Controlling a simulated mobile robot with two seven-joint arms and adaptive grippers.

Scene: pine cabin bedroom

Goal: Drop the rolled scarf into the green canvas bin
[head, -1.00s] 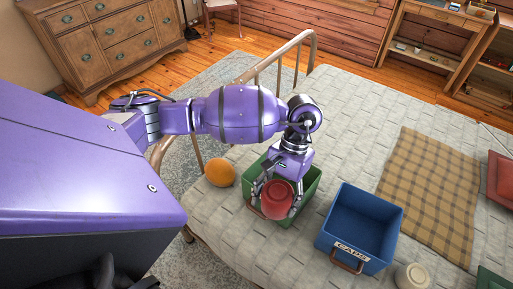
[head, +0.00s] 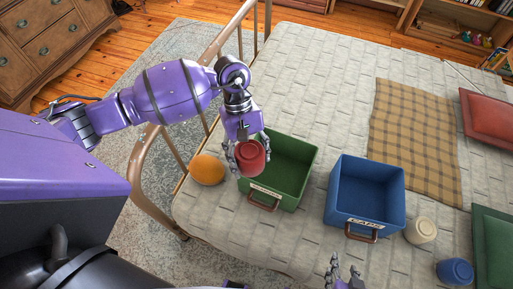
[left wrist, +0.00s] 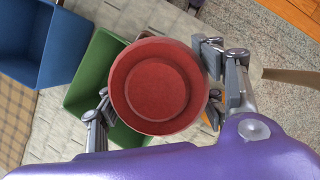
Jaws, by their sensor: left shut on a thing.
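My left gripper (head: 248,150) is shut on a red roll (head: 250,158), which I take to be the rolled scarf. It also shows in the left wrist view (left wrist: 152,88), round end toward the camera, between the fingers. The green bin (head: 296,150), with a front label and handle, stands on the bed. In the head view the roll overlaps the bin's left wall and seems raised above it. In the wrist view the bin (left wrist: 84,85) lies behind and left of the roll, partly hidden. My right gripper (head: 343,270) is low in the head view, empty, its fingers apart.
A blue bin labelled CAPS (head: 366,190) stands right of the green one. An orange round thing (head: 207,169) lies left of it. A cream roll (head: 420,230) and a blue roll (head: 454,271) lie at lower right. A bed rail (head: 215,45) runs along the left.

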